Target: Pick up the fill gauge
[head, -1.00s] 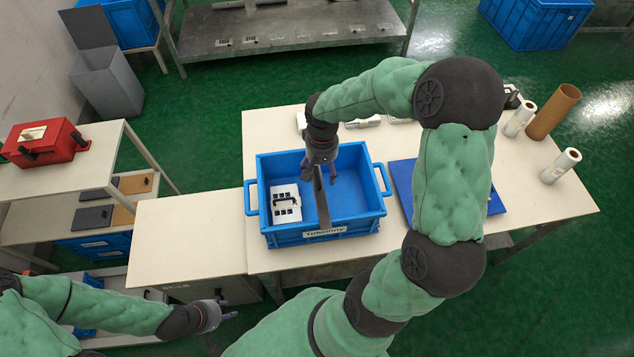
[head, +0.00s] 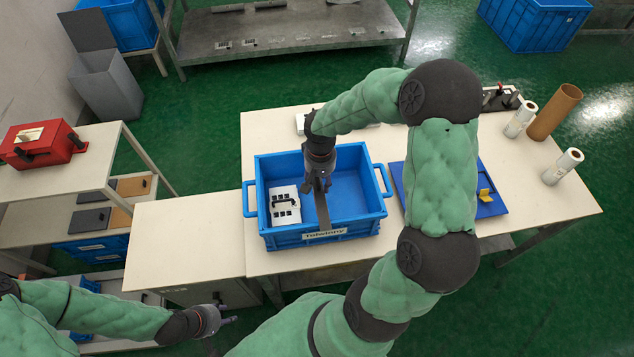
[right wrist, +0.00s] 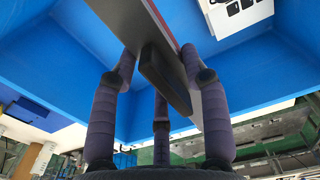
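The fill gauge (head: 322,208) is a long, thin grey bar over the blue crate (head: 357,226), reaching its front rim. In the right wrist view it shows as a grey plate with a dark handle (right wrist: 164,80). My right gripper (head: 320,185) points down over the crate, at the gauge. The gauge's far end is hidden under this gripper. My left gripper (head: 230,314) is empty and looks open, low at the left, away from the gauge.
A white keypad piece with a black handle (head: 286,203) lies in the crate's left part. A blue board (head: 490,206) with a yellow piece is right of the crate, partly behind my arm. White rolls (head: 562,166) and a brown tube (head: 553,111) stand at the table's right.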

